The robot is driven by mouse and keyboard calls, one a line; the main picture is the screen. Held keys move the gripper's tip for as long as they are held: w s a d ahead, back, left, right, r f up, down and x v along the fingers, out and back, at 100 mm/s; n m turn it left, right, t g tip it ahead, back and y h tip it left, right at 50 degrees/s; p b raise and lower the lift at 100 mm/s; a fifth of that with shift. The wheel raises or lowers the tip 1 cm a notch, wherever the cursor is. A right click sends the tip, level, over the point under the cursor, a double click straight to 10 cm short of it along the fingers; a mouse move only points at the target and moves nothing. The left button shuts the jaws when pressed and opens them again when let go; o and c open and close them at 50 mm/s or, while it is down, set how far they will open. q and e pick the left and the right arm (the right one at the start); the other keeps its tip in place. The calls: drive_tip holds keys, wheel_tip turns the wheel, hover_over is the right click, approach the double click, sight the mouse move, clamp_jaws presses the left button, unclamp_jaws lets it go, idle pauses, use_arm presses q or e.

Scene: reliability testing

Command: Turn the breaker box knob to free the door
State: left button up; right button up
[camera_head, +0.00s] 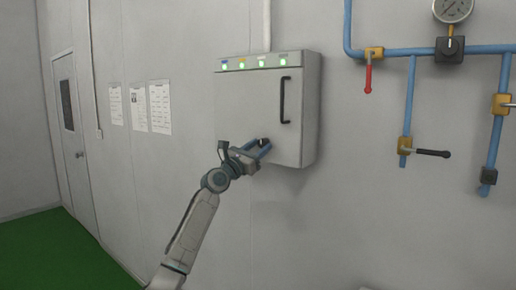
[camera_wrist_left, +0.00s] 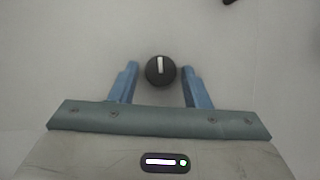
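The grey breaker box (camera_head: 250,105) is fixed to the wall, its door shut, with a black vertical handle (camera_head: 285,100) on the right side. The black round knob (camera_wrist_left: 160,70) has a white mark standing nearly upright in the left wrist view. In the head view the knob (camera_head: 263,142) is partly hidden at my gripper. My left gripper (camera_head: 261,149) is at the lower part of the door. In the left wrist view its blue fingers (camera_wrist_left: 160,80) are open on either side of the knob, with gaps to it. My right gripper is not in view.
Blue pipes (camera_head: 430,50) with a red-handled valve (camera_head: 368,75), a black-handled valve (camera_head: 430,152) and a gauge (camera_head: 452,8) are on the wall to the right. Papers (camera_head: 160,107) and a door (camera_head: 75,140) are to the left. The green floor (camera_head: 50,255) there is clear.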

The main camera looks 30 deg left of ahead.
use_arm(q)
drive_tip(key=c, duration=0.7)
drive_tip(key=shift+f+m+b, duration=0.1)
drive_tip(key=shift+m+b, duration=0.6)
drive_tip(key=shift+b, duration=0.25)
drive_tip(key=m+h+b, duration=0.1)
drive_tip(key=m+b, duration=0.1)
drive_tip(key=m, duration=0.1)
drive_tip(key=shift+a+g+h+b, duration=0.15)
drive_tip(key=shift+g+h+b, duration=0.25)
drive_tip(key=shift+a+m+g+h+b, duration=0.1)
drive_tip(key=shift+m+g+h+b, duration=0.35)
drive_tip(key=shift+m, duration=0.75)
drive_tip(key=shift+r+m+g+h+b, duration=0.15)
drive_tip(key=shift+m+h, duration=0.15)
drive_tip(key=shift+m, duration=0.3)
drive_tip(key=shift+r+m+g+h+b, duration=0.15)
drive_tip(key=shift+m+h, duration=0.1)
drive_tip(key=shift+m, duration=0.35)
drive_tip(key=shift+m+g, duration=0.35)
drive_tip(key=shift+m, duration=0.75)
drive_tip(key=shift+a+r+m+g+h+p, duration=0.1)
drive_tip(key=shift+m+g+h+p, duration=0.25)
drive_tip(key=shift+m, duration=0.65)
drive_tip(key=shift+r+m+g+h, duration=0.15)
drive_tip(key=shift+m+g, duration=0.3)
drive_tip(key=shift+m, duration=0.55)
drive_tip(key=shift+f, duration=0.15)
